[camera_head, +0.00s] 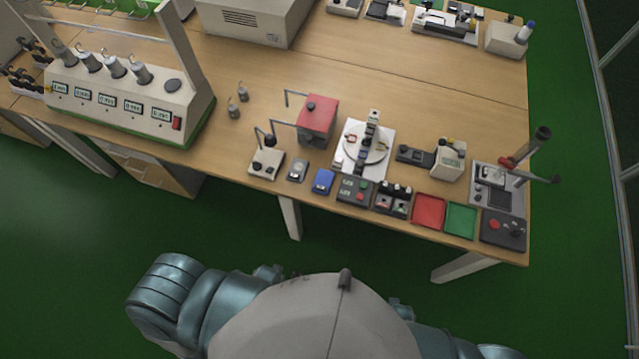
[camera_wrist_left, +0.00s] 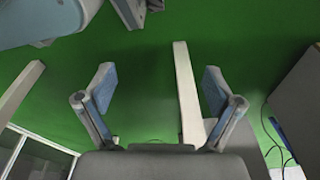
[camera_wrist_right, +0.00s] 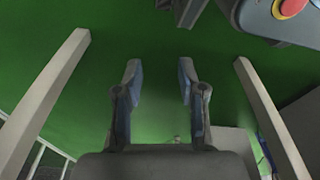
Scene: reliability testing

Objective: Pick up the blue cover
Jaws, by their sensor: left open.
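A small blue item (camera_head: 323,181), which looks like the blue cover, lies near the table's front edge in the head view. It sits between a small grey device (camera_head: 298,171) and a dark panel with green and red buttons (camera_head: 355,190). My left gripper (camera_wrist_left: 158,82) is open and empty in the left wrist view, with green floor and a pale table leg beyond it. My right gripper (camera_wrist_right: 160,78) is open and empty in the right wrist view, also over green floor. Neither gripper shows clearly in the head view, and the blue item shows in neither wrist view.
The wooden table (camera_head: 235,155) carries a red-topped box (camera_head: 317,118), a white round-dial device (camera_head: 364,150), a red tray (camera_head: 428,211) and a green tray (camera_head: 461,218). A large weight-testing rig (camera_head: 130,100) stands at left. Green floor lies clear between my body and the table.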

